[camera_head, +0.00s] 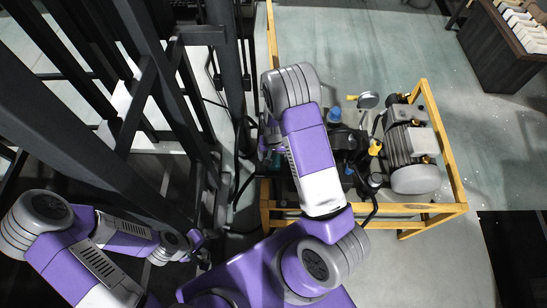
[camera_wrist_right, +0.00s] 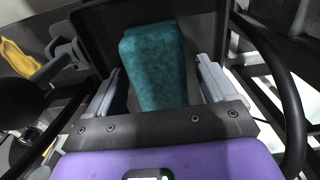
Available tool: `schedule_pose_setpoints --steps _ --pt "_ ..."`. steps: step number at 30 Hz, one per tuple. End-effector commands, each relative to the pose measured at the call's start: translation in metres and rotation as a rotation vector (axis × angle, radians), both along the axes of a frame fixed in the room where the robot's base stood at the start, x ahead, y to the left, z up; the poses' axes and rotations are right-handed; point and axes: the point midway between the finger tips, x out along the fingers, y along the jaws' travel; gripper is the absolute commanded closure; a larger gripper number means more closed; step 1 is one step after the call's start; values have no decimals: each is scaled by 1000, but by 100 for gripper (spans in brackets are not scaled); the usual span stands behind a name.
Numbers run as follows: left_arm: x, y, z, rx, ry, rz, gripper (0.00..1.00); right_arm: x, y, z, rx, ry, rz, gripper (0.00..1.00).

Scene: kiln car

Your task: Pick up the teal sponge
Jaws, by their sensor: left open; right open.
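The teal sponge (camera_wrist_right: 153,60) is a long block in the middle of the right wrist view. It lies in or against a dark tray-like surface (camera_wrist_right: 96,25). My right gripper (camera_wrist_right: 159,66) is open, with one finger on each side of the sponge and visible gaps between. The sponge's near end is hidden behind the gripper's dark palm bar. In the head view my right arm covers most of the right gripper, and only a small teal patch shows beside it. My left gripper (camera_head: 206,246) is open and empty at the lower left, away from the sponge.
A dark metal rack (camera_head: 150,85) fills the left side. A yellow frame (camera_head: 445,145) with a grey motor (camera_head: 408,150) and pump parts stands right of my right arm. A dark hose (camera_wrist_right: 292,110) curves along the right of the wrist view. Open floor (camera_head: 395,50) lies behind.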

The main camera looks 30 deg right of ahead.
Motion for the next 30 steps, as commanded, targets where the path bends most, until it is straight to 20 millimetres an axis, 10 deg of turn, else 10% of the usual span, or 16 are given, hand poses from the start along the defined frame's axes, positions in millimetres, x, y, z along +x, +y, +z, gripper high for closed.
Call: schedule_pose_setpoints --steps 14,23,30 --pt "0 0 1 0 0 0 15 0 0 1 0 0 0 71" --pt "0 0 5 0 0 0 15 0 0 10 -1 -1 1 71" --pt "0 0 25 0 0 0 15 1 0 58 0 -4 1 71"
